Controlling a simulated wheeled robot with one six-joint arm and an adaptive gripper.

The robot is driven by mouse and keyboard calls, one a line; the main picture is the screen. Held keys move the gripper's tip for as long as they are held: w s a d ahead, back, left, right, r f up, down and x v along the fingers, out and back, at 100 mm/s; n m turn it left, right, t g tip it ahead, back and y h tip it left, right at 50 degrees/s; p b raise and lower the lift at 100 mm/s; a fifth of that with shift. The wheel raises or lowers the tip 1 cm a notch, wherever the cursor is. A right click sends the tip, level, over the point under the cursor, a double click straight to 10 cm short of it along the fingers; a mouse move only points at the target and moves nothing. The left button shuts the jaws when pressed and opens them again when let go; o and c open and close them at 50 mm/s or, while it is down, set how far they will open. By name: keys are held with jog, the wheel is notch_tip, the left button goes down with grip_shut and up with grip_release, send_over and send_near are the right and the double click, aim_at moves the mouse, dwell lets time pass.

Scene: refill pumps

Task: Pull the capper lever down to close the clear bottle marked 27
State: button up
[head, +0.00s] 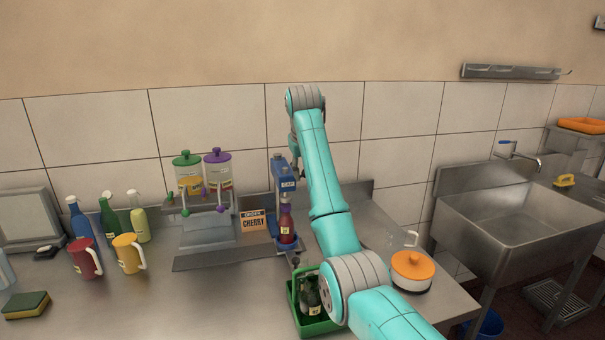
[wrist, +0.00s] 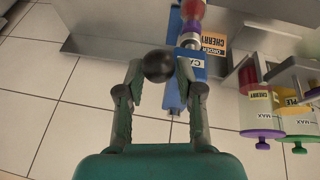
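The blue capper (head: 284,181) stands at the back of the counter. A clear bottle with red contents (head: 287,228) stands upright under its head; its label is too small to read. In the wrist view, the capper's blue head (wrist: 190,72) is beyond my fingers. In the head view my gripper (head: 295,150) is at the top of the capper, mostly hidden by my arm, and the lever cannot be made out.
A cherry order card (head: 253,221) and two dispensers with green (head: 187,180) and purple (head: 217,179) lids stand left of the capper. A green crate with dark bottles (head: 296,312) is in front. An orange-lidded pot (head: 411,270) is at right.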

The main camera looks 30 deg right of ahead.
jog(key=shift+x, duration=1.15)
grip_shut()
